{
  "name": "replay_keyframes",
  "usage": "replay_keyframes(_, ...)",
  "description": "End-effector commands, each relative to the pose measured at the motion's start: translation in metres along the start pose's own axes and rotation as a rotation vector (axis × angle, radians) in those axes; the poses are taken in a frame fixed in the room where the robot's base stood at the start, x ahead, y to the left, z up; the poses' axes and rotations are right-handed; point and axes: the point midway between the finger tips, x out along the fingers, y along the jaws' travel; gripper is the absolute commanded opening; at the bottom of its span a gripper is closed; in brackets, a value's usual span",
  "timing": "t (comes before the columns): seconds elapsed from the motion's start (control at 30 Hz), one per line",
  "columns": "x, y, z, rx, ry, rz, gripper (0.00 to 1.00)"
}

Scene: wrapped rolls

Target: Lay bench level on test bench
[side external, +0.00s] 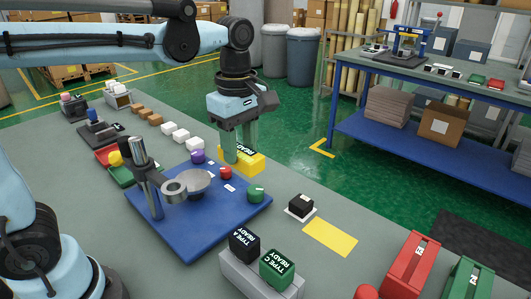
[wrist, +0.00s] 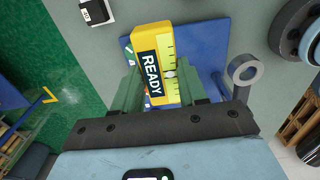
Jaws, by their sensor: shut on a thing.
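The bench level is a yellow block (side external: 252,165) with a black READY label. My gripper (side external: 237,152) is shut on it, with its green fingers on either side. In the wrist view, the level (wrist: 182,52) shows between the fingertips (wrist: 160,82). I take the blue plate (side external: 205,228) with the grey stand to be the test bench; it also shows in the wrist view (wrist: 210,35). The level appears at the plate's far right edge in the side view. Its exact height and any contact are unclear.
TYPE A and TYPE C blocks (side external: 278,268) stand in front. A black block (side external: 300,205) sits to the right, by a yellow patch (side external: 330,237).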

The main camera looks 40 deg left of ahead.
Motion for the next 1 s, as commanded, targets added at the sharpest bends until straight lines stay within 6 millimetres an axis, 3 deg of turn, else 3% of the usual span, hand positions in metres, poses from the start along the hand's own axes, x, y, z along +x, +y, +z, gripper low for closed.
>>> replay_keyframes(0.2, 0.018, 0.046, 0.043, 0.006, 0.000, 0.000, 0.01)
replay_keyframes(0.5, 0.059, 0.091, 0.109, 0.005, 0.000, 0.000, 0.01)
replay_keyframes(0.73, 0.088, 0.108, 0.147, 0.003, 0.000, 0.000, 0.01)
replay_keyframes(1.0, 0.099, 0.112, 0.160, 0.000, 0.000, 0.000, 0.01)
